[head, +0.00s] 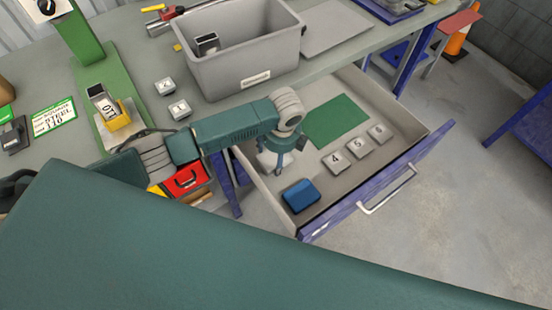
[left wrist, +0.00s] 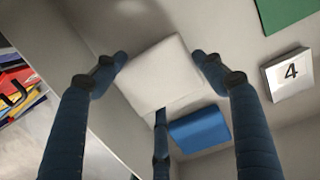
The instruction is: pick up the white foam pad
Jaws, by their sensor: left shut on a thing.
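The white foam pad (left wrist: 160,75) is a pale, square block between the dark fingers of my left gripper (left wrist: 158,62) in the left wrist view. The fingers are shut on it from both sides, with a third finger below. In the head view my left gripper (head: 280,167) points down into the open drawer, near its left wall. There the pad (head: 267,158) is mostly hidden behind the fingers. I cannot tell whether the pad touches the drawer floor. My right gripper is not in view.
The open drawer (head: 325,187) also holds a blue block (head: 300,195), a green mat (head: 336,121) and numbered blocks 4 (head: 337,162), 5 (head: 358,147) and 6 (head: 379,133). A grey bin (head: 243,72) stands on the bench above. The drawer's left wall is close to the gripper.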

